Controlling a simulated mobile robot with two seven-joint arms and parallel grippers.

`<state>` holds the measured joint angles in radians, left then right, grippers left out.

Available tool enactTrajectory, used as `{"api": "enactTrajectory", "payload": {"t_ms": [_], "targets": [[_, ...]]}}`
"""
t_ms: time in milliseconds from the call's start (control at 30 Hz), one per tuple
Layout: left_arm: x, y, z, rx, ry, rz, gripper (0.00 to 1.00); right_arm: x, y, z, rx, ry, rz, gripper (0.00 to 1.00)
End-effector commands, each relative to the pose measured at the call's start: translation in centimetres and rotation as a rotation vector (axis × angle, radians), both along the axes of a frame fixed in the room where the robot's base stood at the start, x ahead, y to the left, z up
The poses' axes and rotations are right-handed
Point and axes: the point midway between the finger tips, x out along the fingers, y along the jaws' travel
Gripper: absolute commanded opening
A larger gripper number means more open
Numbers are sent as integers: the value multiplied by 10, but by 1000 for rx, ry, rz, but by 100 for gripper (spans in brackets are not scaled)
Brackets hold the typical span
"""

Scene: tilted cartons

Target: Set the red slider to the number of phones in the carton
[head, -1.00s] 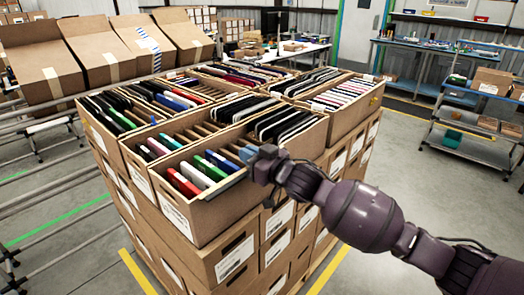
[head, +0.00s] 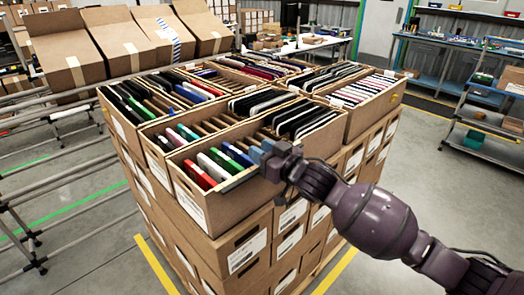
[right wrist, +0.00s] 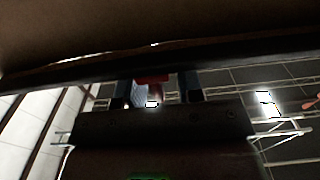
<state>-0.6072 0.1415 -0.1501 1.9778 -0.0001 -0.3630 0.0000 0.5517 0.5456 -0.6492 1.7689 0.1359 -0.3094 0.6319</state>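The nearest open carton (head: 235,208) on the stack holds several phones (head: 215,168) standing on edge in slots, in red, white, green and blue. A grey bar (head: 238,181) runs along its near right rim. My right gripper (head: 264,155) is at the right end of this bar, at the carton's rim, and hides what is behind it. In the right wrist view its two fingers (right wrist: 155,92) are apart, with a small red piece (right wrist: 152,79), probably the slider, between them. Contact is not clear. My left gripper is not in view.
Other open cartons (head: 360,112) filled with phones or slotted dividers stand around this one on the stacked boxes. Tilted empty cartons (head: 66,55) sit on a conveyor at the back left. A shelf rack (head: 485,125) stands at the right. The floor at the right is clear.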

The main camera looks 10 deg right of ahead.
Motion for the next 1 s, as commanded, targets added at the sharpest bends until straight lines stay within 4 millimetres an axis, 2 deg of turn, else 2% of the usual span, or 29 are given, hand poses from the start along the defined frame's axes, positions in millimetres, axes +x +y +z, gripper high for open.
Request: {"api": "enactTrajectory", "payload": {"t_ms": [167, 600, 800, 1000], "targets": [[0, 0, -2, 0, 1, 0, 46, -12, -11, -1, -1, 1, -2, 34], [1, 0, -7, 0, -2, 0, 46, -71, -56, -1, -1, 2, -2, 34], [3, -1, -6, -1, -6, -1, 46, -83, -65, -1, -1, 1, 0, 34], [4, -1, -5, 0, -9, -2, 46, -85, -66, 0, -1, 1, 0, 34]]}}
